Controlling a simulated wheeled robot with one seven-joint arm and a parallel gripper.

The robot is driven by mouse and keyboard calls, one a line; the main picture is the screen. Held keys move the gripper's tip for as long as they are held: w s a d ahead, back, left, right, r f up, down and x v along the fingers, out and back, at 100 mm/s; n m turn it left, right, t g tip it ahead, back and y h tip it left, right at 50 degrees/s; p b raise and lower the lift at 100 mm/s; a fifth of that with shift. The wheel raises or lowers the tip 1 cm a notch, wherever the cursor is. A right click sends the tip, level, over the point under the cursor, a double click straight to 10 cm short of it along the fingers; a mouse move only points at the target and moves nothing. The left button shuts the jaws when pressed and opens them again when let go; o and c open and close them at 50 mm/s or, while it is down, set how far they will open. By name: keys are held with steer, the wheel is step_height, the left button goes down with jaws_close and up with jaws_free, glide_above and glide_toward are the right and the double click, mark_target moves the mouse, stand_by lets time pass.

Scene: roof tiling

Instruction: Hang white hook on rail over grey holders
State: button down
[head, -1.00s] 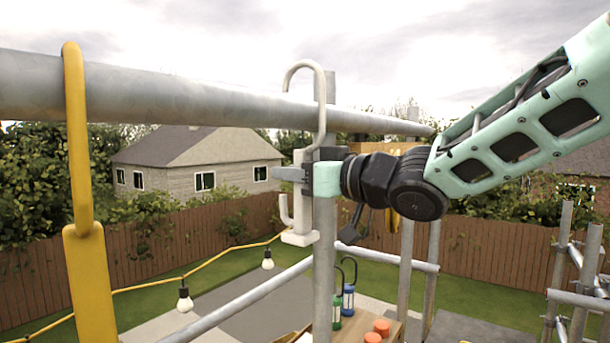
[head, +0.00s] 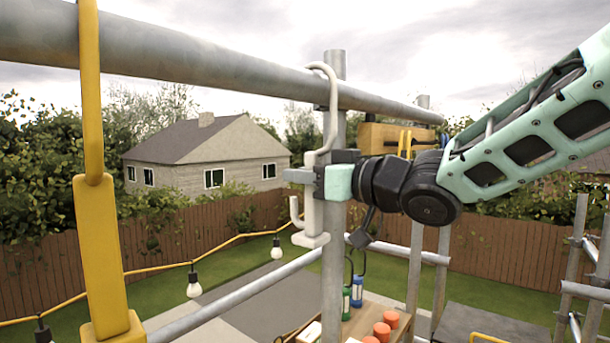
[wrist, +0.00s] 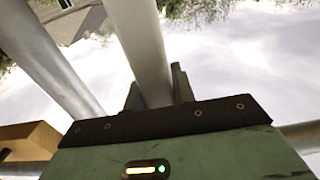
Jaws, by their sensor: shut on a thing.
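The white hook (head: 313,215) hangs upright in my gripper (head: 312,176), which is shut on its shaft. In the head view its curved top sits at the upper edge of the grey rail (head: 215,65). The shaft runs down in front of the rail, and the curve's far end is hidden behind it. I cannot tell whether the curve bears on the rail. The lower end has a small upturned prong and a block. In the wrist view the two fingers (wrist: 157,90) flank a pale bar, which I cannot identify for sure. No grey holders can be clearly made out.
A grey upright post (head: 334,270) stands close beside the hook and gripper. A yellow hanger (head: 102,240) hangs from the rail at left. Below are a string of bulbs (head: 194,285) and a table with green and blue lanterns (head: 357,290) and orange-topped items (head: 382,331).

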steer(key=c, duration=1.1)
jaws_free()
steer(key=b+v, duration=0.4)
steer(key=v, duration=1.3)
step_height(320, 180, down, 24)
steer(key=s+m+g+h+b, duration=0.15)
steer(key=m+h+b, duration=0.25)
steer(key=h, duration=0.5)
steer(key=s+f+g+h, duration=0.1)
steer(key=s+f+g, duration=0.2)
steer(key=s, duration=0.3)
steer(key=s+f+n+g+h+b, duration=0.1)
steer(key=s+f+g+h, duration=0.1)
steer(key=s+f, duration=0.4)
steer(key=s+f+g+h, duration=0.1)
steer(key=s+f+g, duration=0.3)
steer(key=s, duration=0.3)
steer(key=shift+d+f+g+h+b, duration=0.2)
steer(key=shift+f+g+h+b, duration=0.15)
steer(key=shift+f, duration=0.2)
steer(key=shift+w, duration=0.1)
